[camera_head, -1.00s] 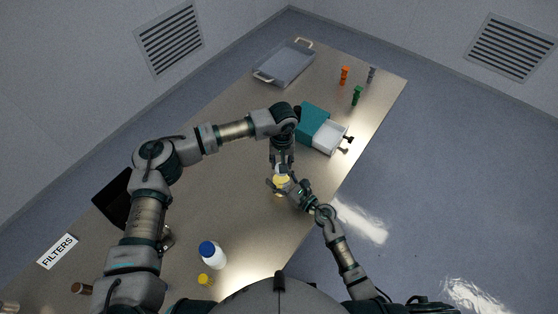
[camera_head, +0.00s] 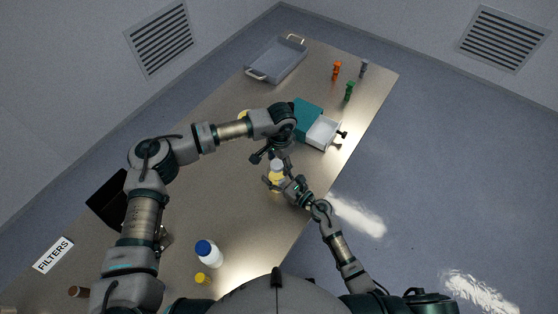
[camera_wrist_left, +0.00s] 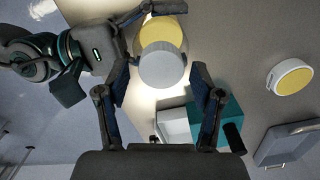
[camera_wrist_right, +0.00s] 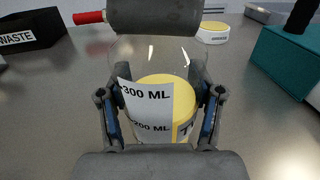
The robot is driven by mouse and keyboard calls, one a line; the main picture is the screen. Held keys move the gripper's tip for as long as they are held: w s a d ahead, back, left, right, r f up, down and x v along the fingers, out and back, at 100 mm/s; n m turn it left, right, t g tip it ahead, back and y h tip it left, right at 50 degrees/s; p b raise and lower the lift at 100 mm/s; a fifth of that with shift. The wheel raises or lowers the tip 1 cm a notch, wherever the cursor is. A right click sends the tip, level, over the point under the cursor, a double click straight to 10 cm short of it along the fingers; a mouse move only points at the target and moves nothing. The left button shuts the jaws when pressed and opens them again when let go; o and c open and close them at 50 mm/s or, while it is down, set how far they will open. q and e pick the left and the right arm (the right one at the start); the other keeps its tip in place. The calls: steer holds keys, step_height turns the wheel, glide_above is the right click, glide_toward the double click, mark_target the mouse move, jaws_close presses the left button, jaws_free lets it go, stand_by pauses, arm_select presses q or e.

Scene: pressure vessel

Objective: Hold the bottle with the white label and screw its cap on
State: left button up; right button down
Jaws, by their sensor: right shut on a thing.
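A clear bottle (camera_wrist_right: 155,65) with yellow contents and a white label marked 300 ML (camera_wrist_right: 147,105) stands upright. My right gripper (camera_wrist_right: 156,85) is shut around it; its fingers also show in the head view (camera_head: 275,184). A pale grey-white round cap (camera_wrist_left: 163,68) is at the bottle's top, in front of the yellow in the left wrist view. It also shows in the head view (camera_head: 277,164). I cannot tell how tightly it sits. My left gripper (camera_head: 268,154) is open just above, its fingers spread either side of the cap and apart from it.
A white round container with a yellow top (camera_wrist_left: 290,79) stands on the table. A teal box with an open white drawer (camera_head: 323,132) and a grey tray (camera_head: 277,61) are farther back. A blue-capped white bottle (camera_head: 209,254) and a black WASTE bin (camera_wrist_right: 30,32) are nearer me.

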steer(key=shift+f, duration=0.1)
arm_select(q)
steer(key=shift+d+r, duration=0.1)
steer(key=shift+r, duration=2.2)
arm_select(e)
steer(key=shift+s, duration=0.1)
arm_select(q)
steer(key=shift+c, duration=0.3)
